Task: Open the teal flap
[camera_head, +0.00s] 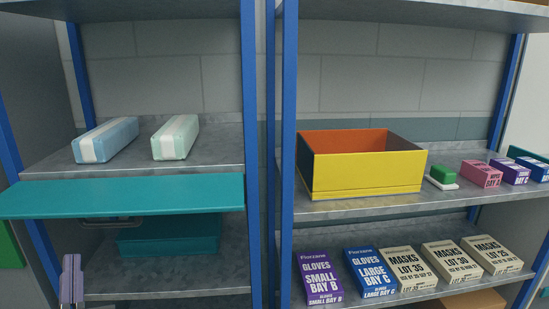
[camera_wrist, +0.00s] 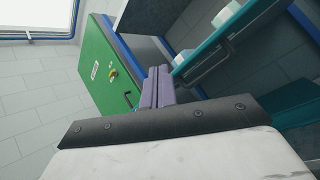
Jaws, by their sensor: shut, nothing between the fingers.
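The teal flap (camera_head: 120,196) is on the left shelf unit. It sticks out roughly level from the edge of the middle shelf, with a dark handle (camera_head: 110,223) showing under it. The space below is uncovered, and a teal bin (camera_head: 170,240) shows inside. My gripper (camera_head: 72,262) has purple fingers, is shut and empty, and is low at the left, below the flap and apart from it. In the wrist view the shut fingers (camera_wrist: 158,80) are left of the teal flap (camera_wrist: 212,42), whose handle (camera_wrist: 208,64) also shows.
A blue-and-white pack (camera_head: 105,140) and a mint pack (camera_head: 176,137) lie on the shelf above the flap. A yellow bin (camera_head: 368,175) and several boxes, including gloves (camera_head: 320,277), fill the right unit. A green cabinet (camera_wrist: 105,65) stands left of the fingers. Blue posts (camera_head: 250,150) border the shelves.

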